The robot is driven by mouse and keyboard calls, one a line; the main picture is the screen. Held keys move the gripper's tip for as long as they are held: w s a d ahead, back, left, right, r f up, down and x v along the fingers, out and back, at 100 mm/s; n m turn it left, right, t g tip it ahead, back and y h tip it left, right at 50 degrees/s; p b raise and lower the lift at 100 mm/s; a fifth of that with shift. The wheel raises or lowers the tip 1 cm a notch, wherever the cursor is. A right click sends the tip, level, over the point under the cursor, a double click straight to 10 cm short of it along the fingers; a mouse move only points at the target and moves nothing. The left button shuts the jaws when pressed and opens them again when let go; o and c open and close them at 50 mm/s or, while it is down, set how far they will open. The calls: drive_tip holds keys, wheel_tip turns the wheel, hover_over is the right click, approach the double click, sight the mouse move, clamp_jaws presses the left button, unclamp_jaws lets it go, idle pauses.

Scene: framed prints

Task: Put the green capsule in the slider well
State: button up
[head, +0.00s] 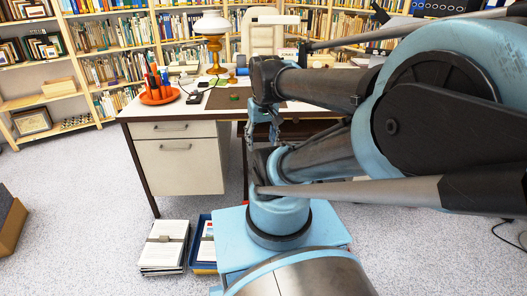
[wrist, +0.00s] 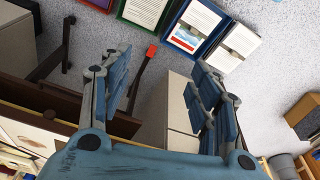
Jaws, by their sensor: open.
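A small green object (head: 234,97), perhaps the green capsule, lies on a dark flat patch (head: 220,103) on the desk, just left of my arm in the head view. It is too small there to make out its shape. I cannot pick out the slider well; my arm hides part of the desk. My gripper (head: 263,138) hangs at the desk's front edge, to the right of the green object and nearer to me. In the wrist view my gripper (wrist: 163,88) is open, with nothing between its fingers. Neither the green object nor a well can be made out in that view.
The desk (head: 180,111) also holds an orange tray of pens (head: 159,96), a lamp (head: 214,52) and a small black object (head: 194,97). A white drawer unit (head: 178,165) is beneath. Papers (head: 163,246) stand on the floor. Bookshelves line the back.

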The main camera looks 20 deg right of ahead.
drive_tip(key=shift+s+d+f, duration=0.15)
drive_tip(key=shift+s+f, duration=0.9)
drive_tip(key=shift+f, duration=0.2)
drive_tip(key=shift+o, duration=0.6)
drive_tip(key=shift+s+f, duration=0.2)
drive_tip(key=shift+f, duration=0.05)
drive_tip(key=w+r+n, duration=0.4)
drive_tip(key=w+r, duration=0.7)
drive_tip(key=w+r+n, duration=0.2)
drive_tip(key=w+r, duration=0.1)
drive_tip(key=w, duration=0.4)
drive_tip(key=w+r+n, duration=0.1)
drive_tip(key=w+r, duration=0.3)
drive_tip(key=w, duration=0.3)
drive_tip(key=n+g+y, duration=0.1)
drive_tip(key=n+g, duration=0.1)
drive_tip(key=n, duration=0.5)
hover_over(234, 95)
drive_tip(key=d, duration=0.1)
drive_tip(key=f, duration=1.2)
drive_tip(key=shift+w+d+f, duration=0.2)
drive_tip(key=shift+s+a+f, duration=0.1)
drive_tip(key=shift+a+f, duration=0.1)
drive_tip(key=shift+f, duration=0.7)
drive_tip(key=shift+a+f, duration=0.15)
drive_tip(key=shift+f, duration=0.7)
drive_tip(key=shift+s+a+f, duration=0.1)
drive_tip(key=shift+a+f, duration=0.1)
drive_tip(key=shift+f, duration=0.7)
drive_tip(key=c, duration=1.2)
